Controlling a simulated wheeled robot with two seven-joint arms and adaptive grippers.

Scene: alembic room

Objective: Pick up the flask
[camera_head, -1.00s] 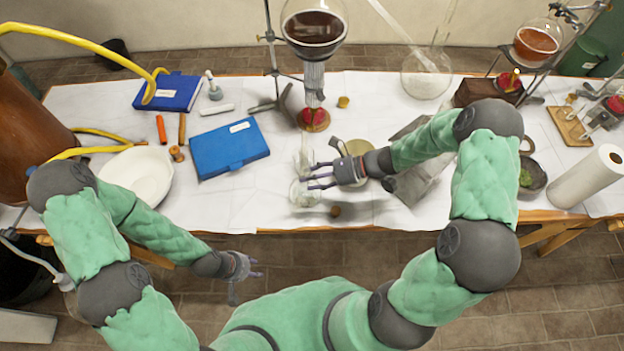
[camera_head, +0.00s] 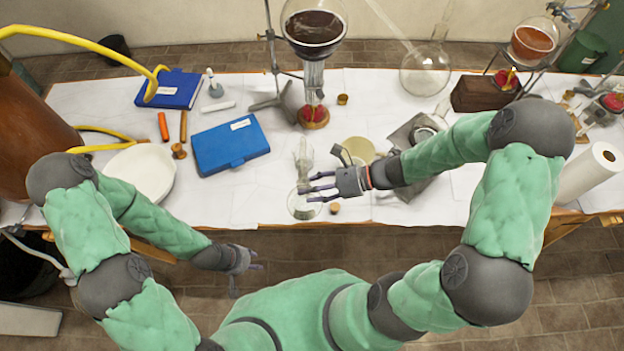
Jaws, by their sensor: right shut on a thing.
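The clear glass flask (camera_head: 304,204) stands near the front edge of the white-covered table, with its narrow neck pointing toward the back. My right gripper (camera_head: 312,188) reaches in from the right and is shut on the flask, its dark fingers crossing the glass. The fingers partly hide the flask. Whether its base touches the table I cannot tell. My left gripper (camera_head: 246,276) is open and empty, low in front of the table and well apart from the flask.
A small cork (camera_head: 335,208) lies close to the flask. A blue case (camera_head: 230,145) and a white bowl (camera_head: 140,172) are to the left. A stand with a dark-filled glass vessel (camera_head: 314,30) is behind. A round-bottom flask (camera_head: 425,72) and paper roll (camera_head: 590,172) are to the right.

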